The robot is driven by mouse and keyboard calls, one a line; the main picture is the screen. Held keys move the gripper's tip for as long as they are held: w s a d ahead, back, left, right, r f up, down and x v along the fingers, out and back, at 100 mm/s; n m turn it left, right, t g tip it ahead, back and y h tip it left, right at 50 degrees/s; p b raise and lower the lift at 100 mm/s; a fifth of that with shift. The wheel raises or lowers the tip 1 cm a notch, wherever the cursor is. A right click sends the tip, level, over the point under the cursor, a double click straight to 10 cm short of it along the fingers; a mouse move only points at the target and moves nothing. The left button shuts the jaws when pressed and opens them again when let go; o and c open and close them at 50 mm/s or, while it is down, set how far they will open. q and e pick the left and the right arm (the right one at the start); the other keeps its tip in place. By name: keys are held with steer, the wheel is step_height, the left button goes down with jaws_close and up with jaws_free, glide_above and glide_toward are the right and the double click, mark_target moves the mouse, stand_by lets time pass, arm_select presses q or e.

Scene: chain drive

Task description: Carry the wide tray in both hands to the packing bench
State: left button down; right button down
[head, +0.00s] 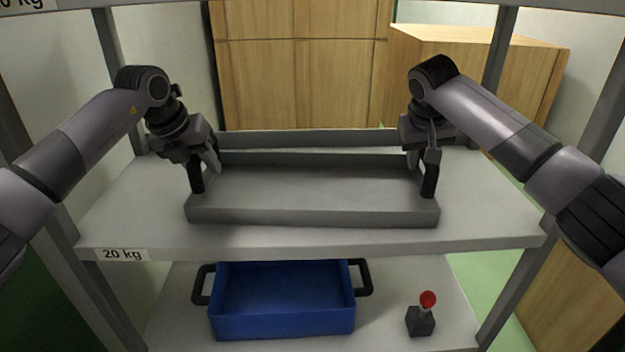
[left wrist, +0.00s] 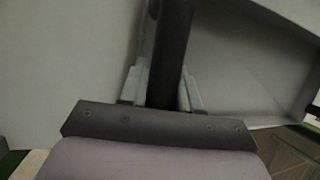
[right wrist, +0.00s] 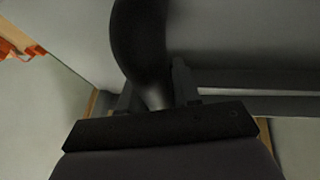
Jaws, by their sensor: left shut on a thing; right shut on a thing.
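The wide grey tray (head: 310,213) is on the upper shelf in the head view, long side facing me. It has a low rim and a dark handle at each end. My left gripper (head: 197,172) is shut on the left handle, and in the left wrist view that dark handle (left wrist: 172,50) runs between the fingers. My right gripper (head: 431,170) is shut on the right handle, and the dark handle (right wrist: 140,45) shows between the fingers in the right wrist view. The tray looks level. I cannot tell whether it touches the shelf. The packing bench is not identifiable.
The tray is over the grey upper shelf (head: 120,215), marked 20 kg, with uprights at both sides and another shelf edge above. On the lower shelf are a blue bin (head: 283,322) with dark handles and a red-knobbed lever (head: 421,320). Wooden boxes (head: 300,80) stand behind.

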arm_select(q)
steer(key=shift+w+r, duration=0.1)
steer(key=shift+r, duration=0.1)
arm_select(e)
steer(key=shift+w+r, duration=0.1)
steer(key=shift+r, duration=0.15)
